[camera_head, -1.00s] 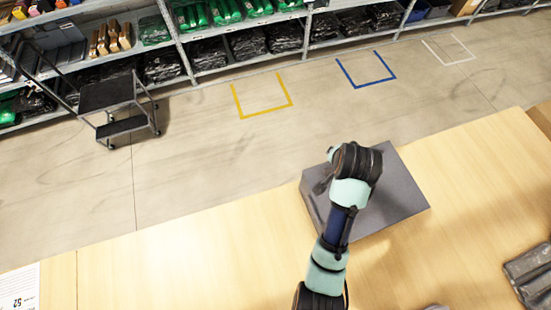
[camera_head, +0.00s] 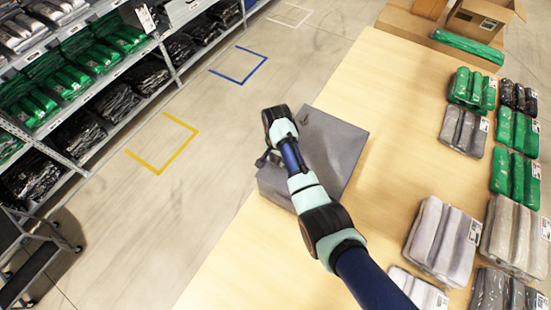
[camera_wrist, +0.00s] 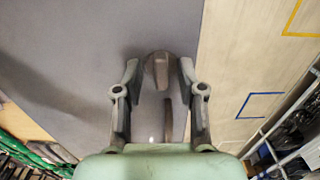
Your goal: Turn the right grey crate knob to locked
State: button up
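The grey crate (camera_head: 335,150) stands on the wooden table near its left edge in the head view. Its grey surface (camera_wrist: 70,50) fills the left half of the wrist view. A brownish-grey knob (camera_wrist: 158,66) is on that surface, long side pointing roughly toward my gripper. My gripper (camera_wrist: 158,78) is open, one finger on each side of the knob, with a small gap visible on both sides. A dark narrow bar (camera_wrist: 168,118) lies below the knob, between the fingers. In the head view my arm hides most of my gripper (camera_head: 266,159) at the crate's left side.
Bagged garments in green (camera_head: 515,180), grey and beige lie on the right of the table (camera_head: 400,110). An open cardboard box (camera_head: 480,20) stands at the back. Shelves (camera_head: 90,90) and taped floor squares are beyond the table's left edge. The table around the crate is clear.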

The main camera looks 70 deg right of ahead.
jog(key=shift+f, duration=0.25)
jog(key=shift+w, duration=0.1)
grip_shut()
jog(key=shift+n, duration=0.3)
jog(key=n+p, duration=0.2)
jog(key=n, duration=0.1)
jog(key=shift+r+n, duration=0.15)
jog(key=shift+n, duration=0.15)
jog(key=n, duration=0.1)
jog(key=n+p, duration=0.1)
jog(key=n, duration=0.2)
jog(key=shift+s+p, duration=0.25)
jog(key=shift+p, duration=0.05)
jog(key=n, duration=0.5)
jog(key=shift+s+d+p, duration=0.1)
jog(key=shift+d+p, duration=0.05)
jog(key=shift+p, duration=0.25)
jog(key=shift+d+n, duration=0.1)
jog(key=shift+n, duration=2.2)
